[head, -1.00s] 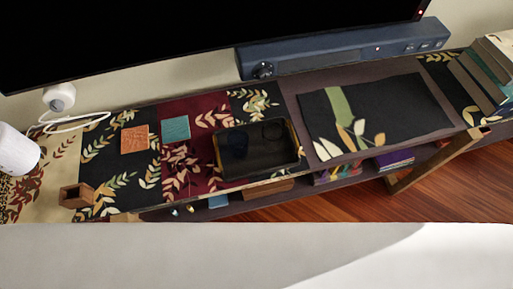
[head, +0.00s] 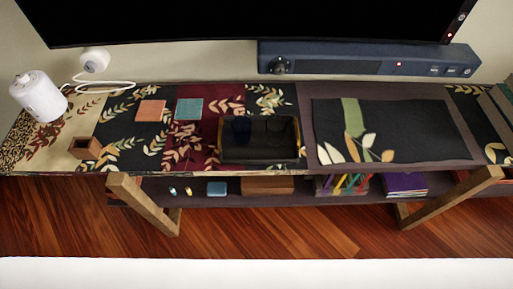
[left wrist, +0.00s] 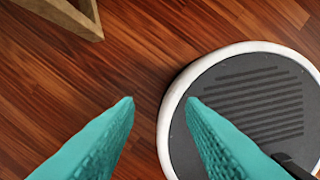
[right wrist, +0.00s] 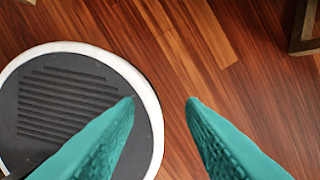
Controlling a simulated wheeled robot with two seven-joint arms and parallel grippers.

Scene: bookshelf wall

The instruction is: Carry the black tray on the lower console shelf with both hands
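A black tray (head: 260,158) with a thin yellowish rim sits on the patterned upper top of the console (head: 300,172), near its front edge, in the head view. It looks empty. My left gripper (left wrist: 160,100) shows two teal fingers spread apart with nothing between them, above the wood floor. My right gripper (right wrist: 160,100) also has its teal fingers apart and empty over the floor. Neither gripper shows in the head view, and neither wrist view shows the tray.
A lower shelf (head: 340,196) holds a wooden box (head: 268,185), a blue block (head: 216,188), pens and purple books (head: 405,184). Coasters (head: 150,110), a dark mat (head: 380,130), a white cylinder (head: 38,96) and a soundbar (head: 370,60) are on top. Angled wooden legs (head: 145,203) stand in front.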

